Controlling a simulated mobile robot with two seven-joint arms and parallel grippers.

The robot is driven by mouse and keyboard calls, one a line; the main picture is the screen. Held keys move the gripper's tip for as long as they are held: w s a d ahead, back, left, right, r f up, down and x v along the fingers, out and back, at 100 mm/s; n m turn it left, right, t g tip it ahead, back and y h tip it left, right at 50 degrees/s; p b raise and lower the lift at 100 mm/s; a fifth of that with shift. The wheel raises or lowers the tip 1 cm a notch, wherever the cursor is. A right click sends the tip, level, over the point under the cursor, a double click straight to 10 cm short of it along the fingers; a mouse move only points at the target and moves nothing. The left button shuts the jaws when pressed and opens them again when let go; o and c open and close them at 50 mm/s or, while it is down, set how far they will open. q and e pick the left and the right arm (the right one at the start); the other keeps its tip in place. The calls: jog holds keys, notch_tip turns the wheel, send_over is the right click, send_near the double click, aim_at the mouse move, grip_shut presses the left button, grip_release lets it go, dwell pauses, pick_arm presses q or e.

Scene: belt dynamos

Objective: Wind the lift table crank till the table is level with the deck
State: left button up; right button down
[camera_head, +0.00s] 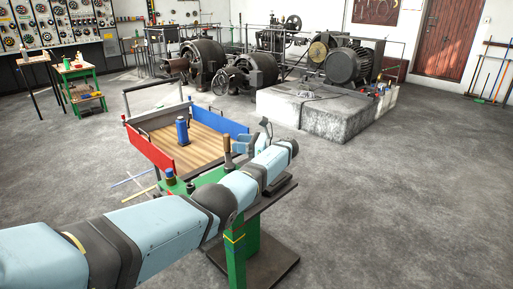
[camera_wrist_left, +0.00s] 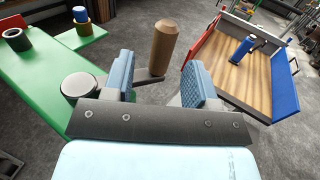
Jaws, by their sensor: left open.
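The crank's brown wooden handle (camera_head: 227,153) stands upright beside the green stand top. In the left wrist view the handle (camera_wrist_left: 163,48) rises from a grey crank arm (camera_wrist_left: 148,76) that runs from a round hub (camera_wrist_left: 83,88). My left gripper (camera_wrist_left: 160,84) is open and empty, with the handle showing between its two blue fingers but beyond them. In the head view the gripper (camera_head: 254,140) is just right of the handle. A wood-floored bed (camera_head: 205,142) with red and blue side boards lies behind. Which surface is the lift table is unclear, and my arm hides part of the stand.
A blue cylinder (camera_head: 182,130) stands on the wooden floor. A blue-topped piece (camera_wrist_left: 80,15) and a dark ring (camera_wrist_left: 18,40) sit on the green top (camera_wrist_left: 40,85). Dynamos (camera_head: 255,68) and a concrete plinth (camera_head: 325,115) stand behind.

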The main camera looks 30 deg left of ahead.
pick_arm(q)
jog(key=b+v, duration=0.2)
jog(key=v, duration=0.5)
jog(key=shift+b, duration=0.4)
jog(key=shift+s, duration=0.1)
